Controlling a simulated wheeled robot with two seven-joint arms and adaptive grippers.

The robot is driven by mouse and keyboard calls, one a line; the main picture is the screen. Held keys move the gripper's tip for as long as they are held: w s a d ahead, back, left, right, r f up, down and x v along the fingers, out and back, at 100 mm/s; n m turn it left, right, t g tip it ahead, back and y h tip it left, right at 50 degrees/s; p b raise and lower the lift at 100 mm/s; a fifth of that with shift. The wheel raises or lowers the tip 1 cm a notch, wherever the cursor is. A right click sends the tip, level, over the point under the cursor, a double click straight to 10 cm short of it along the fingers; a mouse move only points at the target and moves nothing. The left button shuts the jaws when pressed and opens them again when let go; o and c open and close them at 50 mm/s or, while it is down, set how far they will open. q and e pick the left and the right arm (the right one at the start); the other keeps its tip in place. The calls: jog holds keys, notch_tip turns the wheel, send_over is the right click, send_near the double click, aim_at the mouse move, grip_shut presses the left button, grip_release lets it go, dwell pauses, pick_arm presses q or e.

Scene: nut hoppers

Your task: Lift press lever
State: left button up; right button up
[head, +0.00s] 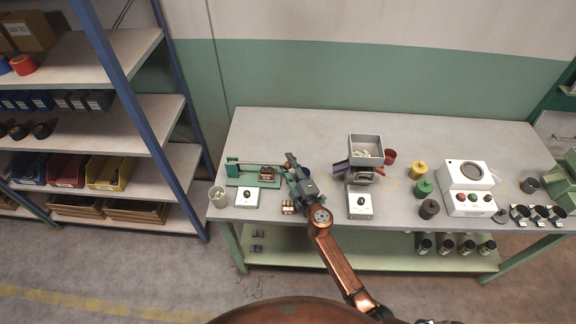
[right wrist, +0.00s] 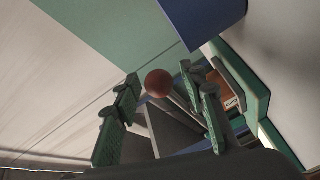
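The green press (head: 240,181) stands at the left end of the table. Its lever (head: 256,163) runs roughly level to the right and ends in a red ball knob (head: 287,164). My right gripper (head: 291,164) is at the knob end of the lever. In the right wrist view the knob (right wrist: 158,83) shows between the two spread green fingers (right wrist: 160,100), near their tips, with clear gaps on both sides. The gripper is open and holds nothing. A copper-coloured block (head: 267,173) sits at the press, under the lever. My left gripper is not in view.
A white box with a black knob (head: 247,198) and a clear cup (head: 218,196) stand in front of the press. A grey hopper (head: 366,150) stands to the right of my gripper. A blue-framed shelf (head: 143,97) stands left of the table. The table's back strip is clear.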

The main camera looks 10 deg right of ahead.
jog(key=shift+c, duration=0.2)
grip_shut()
dwell(0.3)
